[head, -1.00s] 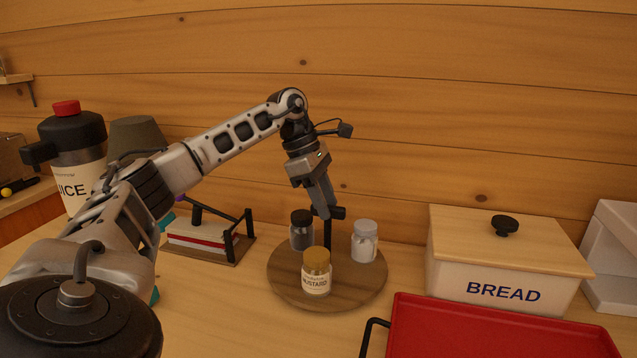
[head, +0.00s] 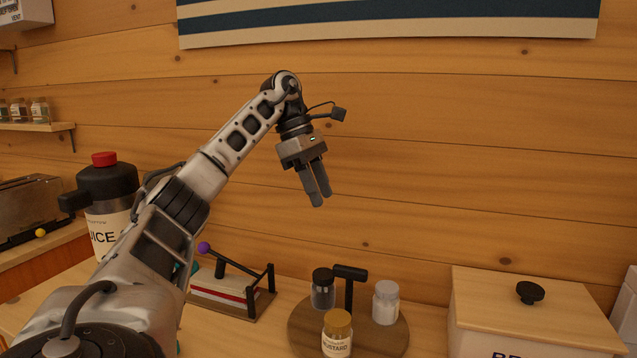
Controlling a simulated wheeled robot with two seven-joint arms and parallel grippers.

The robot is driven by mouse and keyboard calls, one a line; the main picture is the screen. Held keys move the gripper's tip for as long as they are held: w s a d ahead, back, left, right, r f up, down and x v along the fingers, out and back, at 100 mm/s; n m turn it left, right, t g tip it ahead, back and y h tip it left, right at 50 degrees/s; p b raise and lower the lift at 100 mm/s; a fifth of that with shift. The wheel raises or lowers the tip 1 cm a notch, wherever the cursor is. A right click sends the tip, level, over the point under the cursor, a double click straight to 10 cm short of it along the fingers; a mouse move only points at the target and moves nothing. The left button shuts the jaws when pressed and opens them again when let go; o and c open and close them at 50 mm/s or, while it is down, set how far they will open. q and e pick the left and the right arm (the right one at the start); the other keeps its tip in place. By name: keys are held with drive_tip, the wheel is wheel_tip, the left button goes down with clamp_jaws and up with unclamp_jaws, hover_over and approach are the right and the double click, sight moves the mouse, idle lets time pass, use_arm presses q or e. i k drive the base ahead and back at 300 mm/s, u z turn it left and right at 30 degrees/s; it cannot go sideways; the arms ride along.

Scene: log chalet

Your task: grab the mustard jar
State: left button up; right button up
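The mustard jar (head: 337,336) has a yellow lid and a pale label. It stands upright at the front of a round wooden turntable (head: 381,341), its lower part near the bottom edge of the head view. My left gripper (head: 322,201) hangs above the turntable, fingers pointing down, well clear of the jar. Its two fingers show close together, nothing is seen held in them, and how far apart they are is unclear from this angle. My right gripper is not in view.
A dark-lidded jar (head: 323,289) and a white jar (head: 385,303) stand behind the mustard jar. A dark T-shaped handle (head: 350,274) rises from the turntable. The bread box (head: 500,312) is right; a napkin holder (head: 232,290) and juice jug (head: 107,208) are left.

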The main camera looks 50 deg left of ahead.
sight(337, 333)
drive_tip(key=k, duration=1)
